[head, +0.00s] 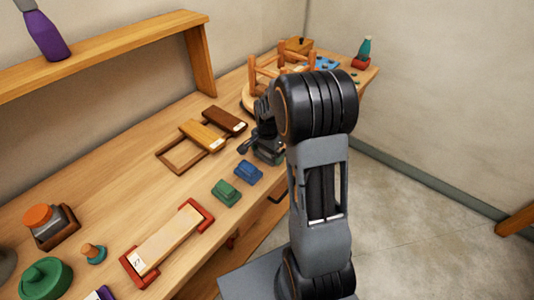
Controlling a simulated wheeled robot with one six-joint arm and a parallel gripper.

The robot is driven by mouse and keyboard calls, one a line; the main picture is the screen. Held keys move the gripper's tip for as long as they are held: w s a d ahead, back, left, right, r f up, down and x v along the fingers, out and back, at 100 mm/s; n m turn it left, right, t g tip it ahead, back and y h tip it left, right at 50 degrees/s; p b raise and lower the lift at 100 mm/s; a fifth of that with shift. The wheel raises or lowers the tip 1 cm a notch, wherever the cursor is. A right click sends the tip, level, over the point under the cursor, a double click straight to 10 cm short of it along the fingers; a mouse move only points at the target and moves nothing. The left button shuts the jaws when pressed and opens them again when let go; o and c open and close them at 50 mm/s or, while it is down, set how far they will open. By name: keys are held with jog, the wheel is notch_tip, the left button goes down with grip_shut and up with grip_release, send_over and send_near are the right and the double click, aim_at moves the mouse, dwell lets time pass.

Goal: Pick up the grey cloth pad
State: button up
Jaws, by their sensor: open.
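My gripper (258,148) is low over the workbench near its front edge, past the blue block, and its jaws are open. The arm hides part of the bench there. I cannot clearly make out a grey cloth pad. A dark greyish shape under the gripper may be the pad or part of the gripper; I cannot tell which. A blue block (249,172) and a green block (226,193) sit on the bench in front of the gripper.
A wooden frame with slats (202,135) lies left of the gripper. An upturned stool (283,75) stands behind it. A board in red clamps (168,242), a jar with an orange lid (45,222) and a green round container (45,280) are at the near left. A shelf (100,50) runs along the wall.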

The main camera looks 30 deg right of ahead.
jog(key=shift+c, duration=0.4)
jog(key=c, duration=0.6)
jog(key=shift+r, duration=0.1)
jog(key=shift+r, duration=0.45)
notch_tip(320, 180, up, 2)
jog(key=shift+r, duration=0.2)
jog(key=s+r, duration=0.3)
jog(key=s, duration=0.1)
jog(key=s+d+r, duration=0.1)
jog(key=s+r, duration=0.2)
jog(key=s, duration=0.2)
jog(key=s+r+b, duration=0.1)
jog(key=s+r, duration=0.2)
jog(key=s, duration=0.2)
jog(key=shift+d+r, duration=0.2)
jog(key=shift+r, duration=0.1)
